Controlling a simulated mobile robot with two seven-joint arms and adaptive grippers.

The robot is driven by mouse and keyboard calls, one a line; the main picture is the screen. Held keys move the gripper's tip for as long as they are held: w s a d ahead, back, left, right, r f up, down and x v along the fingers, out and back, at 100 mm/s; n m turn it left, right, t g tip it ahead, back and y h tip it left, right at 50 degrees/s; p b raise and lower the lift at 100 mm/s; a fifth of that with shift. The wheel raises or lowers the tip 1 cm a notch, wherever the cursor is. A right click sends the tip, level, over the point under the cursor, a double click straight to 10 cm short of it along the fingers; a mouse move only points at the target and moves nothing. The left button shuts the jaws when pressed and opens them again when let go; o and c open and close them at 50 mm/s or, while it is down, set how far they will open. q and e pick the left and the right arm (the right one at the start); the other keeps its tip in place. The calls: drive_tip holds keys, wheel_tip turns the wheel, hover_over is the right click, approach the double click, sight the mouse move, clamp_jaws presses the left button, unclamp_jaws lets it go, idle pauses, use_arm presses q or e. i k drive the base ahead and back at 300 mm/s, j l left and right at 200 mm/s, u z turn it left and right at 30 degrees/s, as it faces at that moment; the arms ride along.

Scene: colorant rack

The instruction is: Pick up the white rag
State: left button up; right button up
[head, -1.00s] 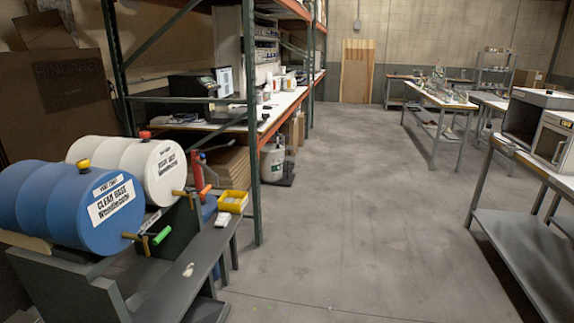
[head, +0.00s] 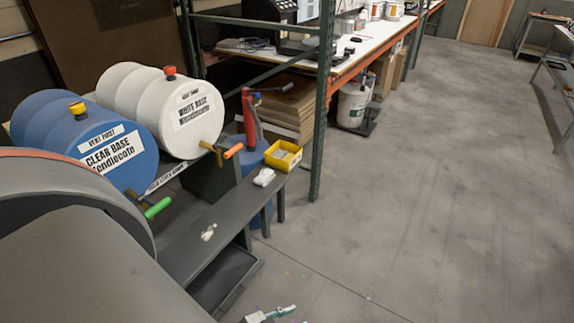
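A small white bundle (head: 264,177), which looks like a folded rag, lies at the far end of the narrow dark bench (head: 186,258), beside a yellow bin. A smaller crumpled off-white patch (head: 209,232) lies nearer on the same bench; I cannot tell whether it is cloth or a spill. A large grey rounded link, apparently of my own arm, fills the lower left and hides part of the bench and rack. I cannot make out either gripper.
A blue drum (head: 111,156) and a white drum (head: 193,113) lie on a rack, their taps reaching toward the bench. The yellow bin (head: 283,155) and a green shelf post (head: 322,110) stand close by. A small pale and teal item (head: 268,315) is cut off at the bottom edge. Floor to the right is clear.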

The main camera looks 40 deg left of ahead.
sight(264, 178)
drive_tip(key=i+u, duration=0.3)
drive_tip(key=i+l+u, duration=0.3)
drive_tip(key=i, duration=0.15)
drive_tip(key=i+l+u, duration=0.1)
drive_tip(key=i+u, duration=0.15)
drive_tip(key=i+l+u, duration=0.1)
drive_tip(key=i+u, duration=0.15)
drive_tip(key=u, duration=0.15)
drive_tip(key=i+l+u, duration=0.2)
drive_tip(key=u, duration=0.2)
drive_tip(key=i+l+u, duration=0.25)
drive_tip(key=u, duration=0.15)
drive_tip(key=i+l+u, duration=0.2)
drive_tip(key=u, duration=0.15)
drive_tip(key=i+l+u, duration=0.4)
drive_tip(key=i+j, duration=0.15)
drive_tip(key=i, duration=0.1)
